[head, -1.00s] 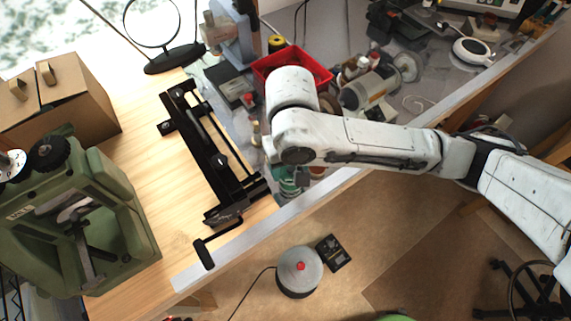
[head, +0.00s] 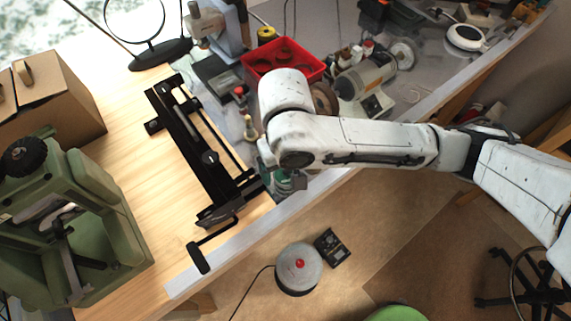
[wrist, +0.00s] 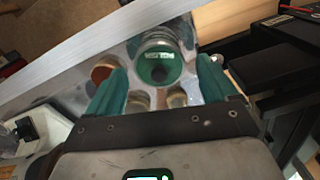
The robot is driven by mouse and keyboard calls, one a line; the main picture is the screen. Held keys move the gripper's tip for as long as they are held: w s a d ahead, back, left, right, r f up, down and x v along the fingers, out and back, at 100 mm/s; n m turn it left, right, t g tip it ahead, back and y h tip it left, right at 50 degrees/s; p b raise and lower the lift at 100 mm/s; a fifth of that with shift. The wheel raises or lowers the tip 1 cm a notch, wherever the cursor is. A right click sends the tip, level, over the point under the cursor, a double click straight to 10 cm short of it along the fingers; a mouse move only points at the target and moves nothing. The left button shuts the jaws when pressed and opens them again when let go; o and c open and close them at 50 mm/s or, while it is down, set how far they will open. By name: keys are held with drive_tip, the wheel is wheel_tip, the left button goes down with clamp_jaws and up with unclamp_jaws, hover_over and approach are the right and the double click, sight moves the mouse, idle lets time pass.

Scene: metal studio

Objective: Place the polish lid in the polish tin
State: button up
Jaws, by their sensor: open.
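My gripper (wrist: 160,68) is open in the wrist view, with one green finger on each side of a round green container (wrist: 157,68). The container has pale lettering on it; its fingers-to-side gaps look clear, and I cannot tell how far below the fingertips it is. A small reddish-brown round piece (wrist: 102,72) lies by the left finger. Two small round pieces, left (wrist: 139,101) and right (wrist: 176,98), show nearer the palm. I cannot tell which of these are the polish tin and lid. In the head view my arm hides most of this area.
A black metal frame with a crank (head: 205,155) stands left of my gripper. A red bin (head: 283,62) and a bench grinder (head: 365,85) lie behind my arm. A green press (head: 65,220) and a cardboard box (head: 55,100) stand at left. The bench's pale front edge (head: 240,240) runs close by.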

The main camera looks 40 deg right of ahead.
sight(286, 170)
wheel_tip(286, 170, up, 12)
drive_tip(key=p, duration=0.1)
drive_tip(key=shift+p, duration=0.4)
drive_tip(key=shift+r, duration=0.1)
idle(0.5)
